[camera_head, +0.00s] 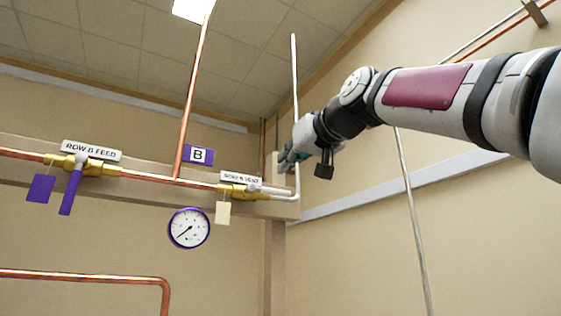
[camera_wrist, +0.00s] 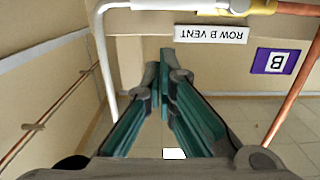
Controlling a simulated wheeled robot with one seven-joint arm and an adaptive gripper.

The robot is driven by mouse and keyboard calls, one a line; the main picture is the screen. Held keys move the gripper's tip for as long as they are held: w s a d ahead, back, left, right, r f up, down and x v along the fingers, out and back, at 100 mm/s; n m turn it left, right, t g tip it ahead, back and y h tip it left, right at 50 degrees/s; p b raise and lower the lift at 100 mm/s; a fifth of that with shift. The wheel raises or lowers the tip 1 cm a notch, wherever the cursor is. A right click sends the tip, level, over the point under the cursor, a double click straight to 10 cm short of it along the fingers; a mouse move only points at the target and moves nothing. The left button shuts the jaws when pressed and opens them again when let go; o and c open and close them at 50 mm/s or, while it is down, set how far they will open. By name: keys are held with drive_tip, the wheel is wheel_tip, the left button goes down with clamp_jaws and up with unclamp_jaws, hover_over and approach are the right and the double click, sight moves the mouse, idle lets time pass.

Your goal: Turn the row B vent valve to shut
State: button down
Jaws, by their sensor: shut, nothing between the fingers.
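The row B vent valve (camera_head: 236,193) is a brass body in the copper line, under a white "ROW B VENT" plate (camera_head: 240,178). Its pale lever (camera_head: 272,190) points right, roughly along the pipe. A cream tag (camera_head: 223,213) hangs from the valve. In the wrist view the valve's brass body (camera_wrist: 262,7) is at the top edge, the pale lever (camera_wrist: 155,4) beside it, and the plate (camera_wrist: 212,34) upside down. My gripper (camera_head: 282,160) is above and right of the lever, apart from it. Its teal fingers (camera_wrist: 163,62) are shut and empty.
The row B feed valve (camera_head: 88,166) with a purple lever (camera_head: 71,190) and tag (camera_head: 41,188) is at left. A gauge (camera_head: 189,228) hangs below the line. A white vertical pipe (camera_head: 294,90) rises close to my gripper. Copper riser (camera_head: 193,100) and "B" sign (camera_head: 198,155) are near.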

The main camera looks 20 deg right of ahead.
drive_tip(key=shift+w+a+f, duration=0.1)
drive_tip(key=shift+w+f, duration=0.05)
drive_tip(key=shift+f, duration=0.55)
drive_tip(key=shift+w+a+f, duration=0.1)
drive_tip(key=shift+w+f, duration=0.05)
drive_tip(key=shift+f, duration=0.5)
drive_tip(key=shift+d, duration=0.1)
drive_tip(key=shift+f+m, duration=0.2)
drive_tip(key=shift+m, duration=0.1)
drive_tip(key=shift+d+f+m+b, duration=0.2)
drive_tip(key=shift+f+m+b, duration=0.15)
drive_tip(key=shift+m, duration=0.15)
drive_tip(key=a+f+m+y+b, duration=0.1)
drive_tip(key=a+f+m+b, duration=0.1)
drive_tip(key=f+m, duration=0.7)
drive_tip(key=shift+s+a+m, duration=0.35)
drive_tip(key=shift+a+m, duration=0.45)
drive_tip(key=shift+m, duration=2.7)
